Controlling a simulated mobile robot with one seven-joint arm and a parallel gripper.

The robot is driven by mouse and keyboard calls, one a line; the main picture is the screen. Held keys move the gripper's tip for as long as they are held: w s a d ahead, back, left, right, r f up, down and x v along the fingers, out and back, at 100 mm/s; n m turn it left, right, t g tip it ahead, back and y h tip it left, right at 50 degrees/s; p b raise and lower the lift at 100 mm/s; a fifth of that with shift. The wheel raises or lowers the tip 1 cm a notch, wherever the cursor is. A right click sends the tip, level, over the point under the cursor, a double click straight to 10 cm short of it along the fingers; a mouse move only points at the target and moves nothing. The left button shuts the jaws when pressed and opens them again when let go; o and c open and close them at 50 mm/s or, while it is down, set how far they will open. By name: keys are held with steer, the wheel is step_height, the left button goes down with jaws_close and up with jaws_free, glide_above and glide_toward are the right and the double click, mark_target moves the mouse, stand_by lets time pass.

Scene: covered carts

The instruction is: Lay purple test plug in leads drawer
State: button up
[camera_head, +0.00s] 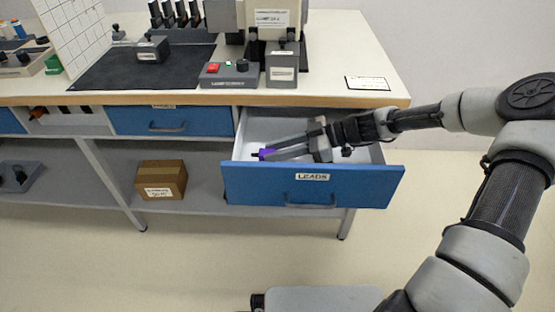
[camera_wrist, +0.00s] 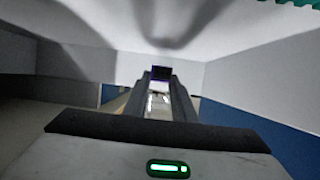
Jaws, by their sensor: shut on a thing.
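The purple test plug (camera_head: 265,153) is at the fingertips of my gripper (camera_head: 268,153), inside the open leads drawer (camera_head: 312,187). The drawer has a blue front with a "LEADS" label and a pale interior. In the wrist view, the long fingers of my gripper (camera_wrist: 160,78) close on the dark purple plug (camera_wrist: 161,73), with the pale drawer wall beyond. My arm reaches in from the right, over the drawer's right side. Whether the plug touches the drawer floor cannot be told.
The bench top (camera_head: 340,50) overhangs the drawer's back. A grey box with red and green buttons (camera_head: 228,74) stands near its edge. A closed blue drawer (camera_head: 170,121) is to the left. A cardboard box (camera_head: 162,179) sits on the lower shelf (camera_head: 205,198).

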steer(key=shift+f, duration=1.45)
steer(key=shift+f+b, duration=0.25)
steer(key=shift+b, duration=0.15)
steer(key=o, duration=1)
steer(key=shift+r+p, duration=0.35)
steer(key=shift+r, duration=0.1)
steer(key=p+v, duration=0.1)
steer(key=v, duration=0.6)
steer(key=shift+d+f, duration=0.1)
steer(key=shift+d, duration=0.15)
